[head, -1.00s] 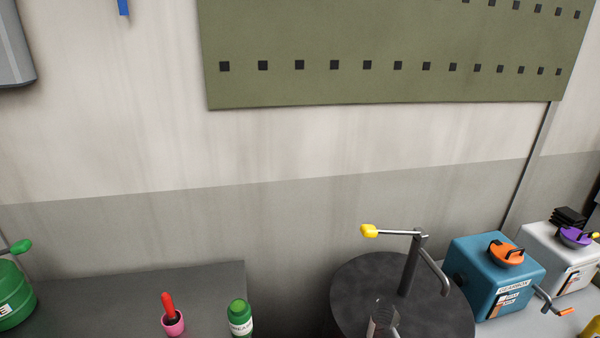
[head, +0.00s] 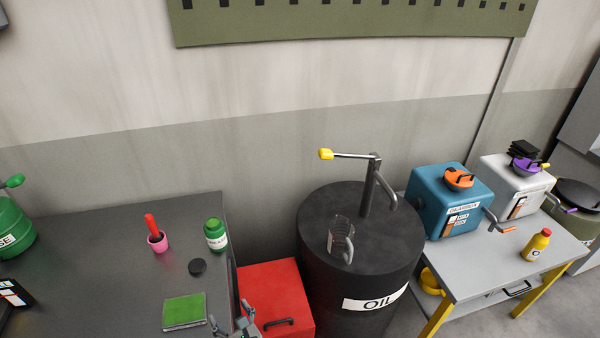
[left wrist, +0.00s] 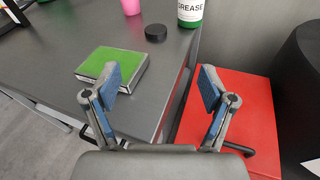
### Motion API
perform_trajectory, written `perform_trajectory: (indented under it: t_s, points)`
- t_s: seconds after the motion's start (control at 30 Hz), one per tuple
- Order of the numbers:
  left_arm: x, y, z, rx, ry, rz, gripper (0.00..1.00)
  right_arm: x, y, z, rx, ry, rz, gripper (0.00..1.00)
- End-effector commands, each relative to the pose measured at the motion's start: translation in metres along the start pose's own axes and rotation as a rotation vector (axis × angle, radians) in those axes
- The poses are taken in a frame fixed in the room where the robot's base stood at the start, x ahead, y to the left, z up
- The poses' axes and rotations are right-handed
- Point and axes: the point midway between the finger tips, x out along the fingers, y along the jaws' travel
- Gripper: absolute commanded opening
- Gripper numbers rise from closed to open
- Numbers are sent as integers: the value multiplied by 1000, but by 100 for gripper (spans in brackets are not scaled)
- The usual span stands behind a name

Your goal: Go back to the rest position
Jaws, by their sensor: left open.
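My left gripper (head: 242,326) is at the bottom edge of the head view, near the right edge of the dark table. In the left wrist view its two fingers (left wrist: 158,105) are spread apart with blue inner pads, and nothing is between them. The gripper is over the table's edge, with a green-topped block (left wrist: 113,68) beyond its left finger and a red cabinet (left wrist: 238,125) behind its right finger. My right gripper is in neither view.
On the dark table (head: 100,240) stand a green grease bottle (head: 216,235), a pink cup (head: 158,242) and a black lid (head: 198,267). A black oil drum (head: 345,275) bears a clear jug (head: 340,236). A blue gearbox (head: 450,200) stands on the grey table (head: 490,255) at right.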

Motion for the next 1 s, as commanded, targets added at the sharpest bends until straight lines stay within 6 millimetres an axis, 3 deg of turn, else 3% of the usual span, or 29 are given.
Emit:
perform_trajectory:
  t_s: [0.17,0.37,0.47,0.57,0.67,0.77,0.9,1.0]
  points:
    - [-4,1,35,144,-204,-34,83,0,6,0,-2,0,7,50]
    - [-21,-4,79,428,-513,-92,83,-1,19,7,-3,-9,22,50]
    - [-43,-18,95,669,-719,-141,83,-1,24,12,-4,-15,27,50]
    - [-73,-41,91,1010,-951,-224,83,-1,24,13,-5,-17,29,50]
    - [-101,-65,56,1395,-1155,-342,83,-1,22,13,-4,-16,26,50]
    - [-119,-74,-4,1794,-1303,-506,83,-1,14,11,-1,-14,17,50]
    - [-126,-45,-96,2285,-1389,-808,83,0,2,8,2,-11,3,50]
    - [-126,-10,-141,2525,-1375,-1020,83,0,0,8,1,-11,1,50]
